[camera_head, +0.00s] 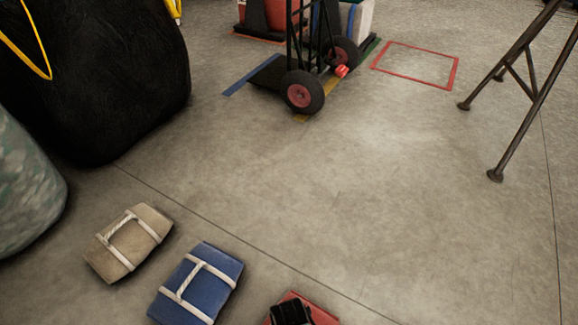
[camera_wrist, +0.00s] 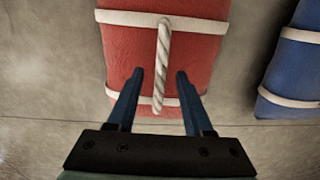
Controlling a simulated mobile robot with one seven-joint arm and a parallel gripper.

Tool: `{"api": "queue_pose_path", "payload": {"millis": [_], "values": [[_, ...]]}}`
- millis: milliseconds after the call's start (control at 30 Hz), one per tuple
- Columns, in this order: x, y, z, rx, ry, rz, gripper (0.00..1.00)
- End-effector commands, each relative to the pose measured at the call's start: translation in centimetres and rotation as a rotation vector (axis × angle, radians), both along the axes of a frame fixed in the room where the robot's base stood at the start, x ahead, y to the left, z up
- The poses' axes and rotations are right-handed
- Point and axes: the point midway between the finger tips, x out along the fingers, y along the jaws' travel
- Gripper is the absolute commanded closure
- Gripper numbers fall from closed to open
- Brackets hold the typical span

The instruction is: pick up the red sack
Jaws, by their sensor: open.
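The red sack (camera_wrist: 202,58) lies on the floor in the wrist view, with white bands across it and a twisted white rope handle (camera_wrist: 161,62) down its middle. My gripper (camera_wrist: 160,73) is open and empty over the sack, one finger on each side of the rope handle. I cannot tell how far the fingertips are above the cloth. In the head view the red sack (camera_head: 320,311) is at the bottom edge, partly hidden under my dark gripper (camera_head: 291,314) and cut off by the frame.
A blue sack (camera_head: 199,283) and a tan sack (camera_head: 130,244) lie to the left. A black bulky bag (camera_head: 95,85) and a mottled green-grey one (camera_head: 25,190) stand far left. A hand truck (camera_head: 300,90) is at the back, metal legs (camera_head: 520,95) at right. Middle floor is clear.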

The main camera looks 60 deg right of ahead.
Motion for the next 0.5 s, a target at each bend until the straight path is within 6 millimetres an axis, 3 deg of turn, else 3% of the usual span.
{"api": "queue_pose_path", "payload": {"millis": [33, 100, 333, 367, 500], "values": [[-0.01, 0.01, -1.15, 0.000, 0.001, 0.000, 0.49], [0.00, 0.01, -1.46, 0.000, 0.000, 0.000, 0.49], [0.01, 0.01, -1.30, 0.000, 0.000, 0.000, 0.49], [0.01, 0.02, -1.30, 0.000, 0.000, 0.000, 0.50], [0.00, 0.02, -1.30, 0.000, 0.000, 0.000, 0.76]]}}
